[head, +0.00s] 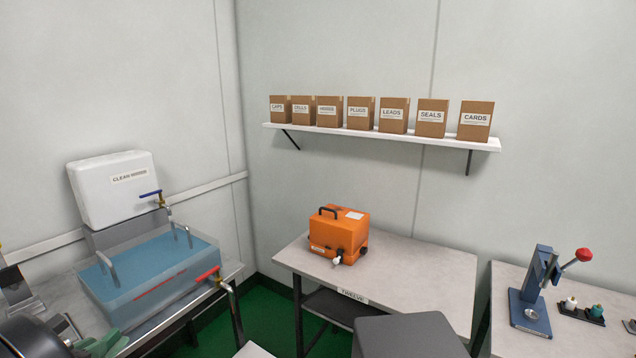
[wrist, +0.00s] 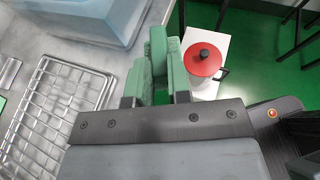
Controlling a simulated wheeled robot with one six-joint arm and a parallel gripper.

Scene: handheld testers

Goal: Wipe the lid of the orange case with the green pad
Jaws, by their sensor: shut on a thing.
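The orange case (head: 335,233) stands upright and shut on the middle grey table in the head view. Its lid carries a black handle and a white label. My gripper (wrist: 156,68) is shut on the green pad (wrist: 158,43), which shows as a narrow green piece between the green-faced fingers in the wrist view. In the head view green parts of the gripper or pad show at the bottom left corner, too cut off to tell apart. The gripper is over the left bench side, well away from the case.
A clear blue basin (head: 150,285) with taps and a white tank (head: 113,190) stand on the left bench. A wire rack (wrist: 62,105) lies left of my gripper. A red-lidded pot (wrist: 203,60) stands right of it. A blue press (head: 535,285) is far right; a box shelf hangs above the case.

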